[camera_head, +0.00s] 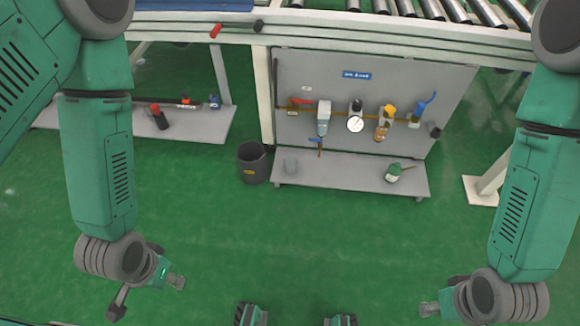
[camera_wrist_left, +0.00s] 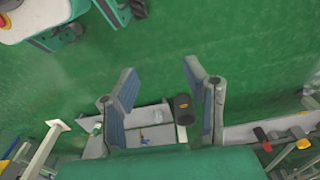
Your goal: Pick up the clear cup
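A small clear cup (camera_head: 290,165) stands on the left part of the grey shelf (camera_head: 340,182), below the upright panel. It is see-through and faint against the shelf. My left gripper (camera_head: 147,297) is low at the left, over the green floor, apart from the cup. In the left wrist view its two fingers (camera_wrist_left: 162,88) are spread with nothing between them; the shelf and panel lie beyond. My right gripper (camera_head: 430,308) is low at the right, far from the cup. One of its fingertips shows; its wrist hides the rest, so its opening is unclear.
A dark bin (camera_head: 252,162) stands just left of the shelf. The panel (camera_head: 290,68) carries valves and a round gauge (camera_head: 355,124). A green-white bottle (camera_head: 394,172) is on the shelf's right. A roller conveyor (camera_head: 340,28) runs above. The floor in front is clear.

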